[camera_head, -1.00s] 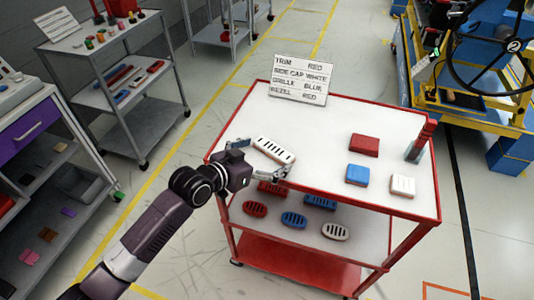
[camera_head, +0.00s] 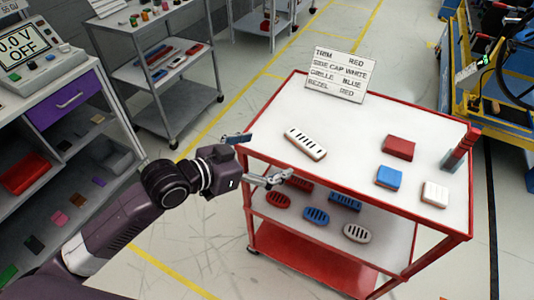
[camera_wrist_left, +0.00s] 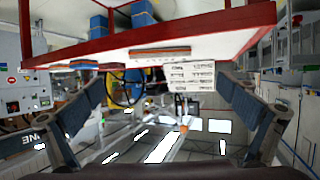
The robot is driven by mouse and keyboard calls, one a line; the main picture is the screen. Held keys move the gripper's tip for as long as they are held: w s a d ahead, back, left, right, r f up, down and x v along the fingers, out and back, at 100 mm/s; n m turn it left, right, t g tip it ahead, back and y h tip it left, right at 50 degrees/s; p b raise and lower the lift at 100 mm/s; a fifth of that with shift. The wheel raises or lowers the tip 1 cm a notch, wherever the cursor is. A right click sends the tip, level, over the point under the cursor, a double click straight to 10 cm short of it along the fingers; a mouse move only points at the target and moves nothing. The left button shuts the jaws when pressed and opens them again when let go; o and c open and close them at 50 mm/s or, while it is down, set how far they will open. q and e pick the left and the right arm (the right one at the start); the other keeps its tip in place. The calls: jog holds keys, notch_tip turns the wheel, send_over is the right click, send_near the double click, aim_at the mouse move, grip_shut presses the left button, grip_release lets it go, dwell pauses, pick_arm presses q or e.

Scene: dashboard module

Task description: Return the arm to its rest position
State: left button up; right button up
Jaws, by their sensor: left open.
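My left arm comes in from the lower left in the head view. Its gripper (camera_head: 268,157) is open and empty, at the left edge of the red-framed cart (camera_head: 276,106). A white slotted part (camera_head: 305,144) lies on the cart's white top, to the right of the fingers and apart from them. In the left wrist view the two fingers of the gripper (camera_wrist_left: 160,88) are spread wide with nothing held between them. The cart's red edge (camera_wrist_left: 95,48) runs across the top of that view. My right gripper is not in view.
The cart top also holds a red block (camera_head: 398,147), a blue block (camera_head: 389,177), a white block (camera_head: 435,193) and a sign (camera_head: 337,75). A purple-drawer console (camera_head: 62,102) stands left; open floor lies between.

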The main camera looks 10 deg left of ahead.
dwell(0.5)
pick_arm(q)
jog(key=s+a+f+n+g+y, duration=0.2)
jog(key=s+a+f+y, duration=0.15)
jog(key=s+f, duration=0.35)
jog(key=s+a+f+n+g+y, duration=0.2)
jog(key=s+a+f, duration=0.3)
jog(key=s, duration=0.5)
jog(key=s+a+f+n+g+y, duration=0.25)
jog(key=s+a+f, duration=0.2)
jog(key=s, duration=0.35)
notch_tip(320, 180, down, 28)
jog(key=s+g, duration=0.2)
jog(key=s+a+f+y, duration=0.1)
jog(key=s+a+f, duration=0.1)
jog(key=s+f, duration=1.3)
jog(key=shift+s+a+f+m+g, duration=0.25)
jog(key=shift+s+a+m+g, duration=0.1)
jog(key=shift+s, duration=0.75)
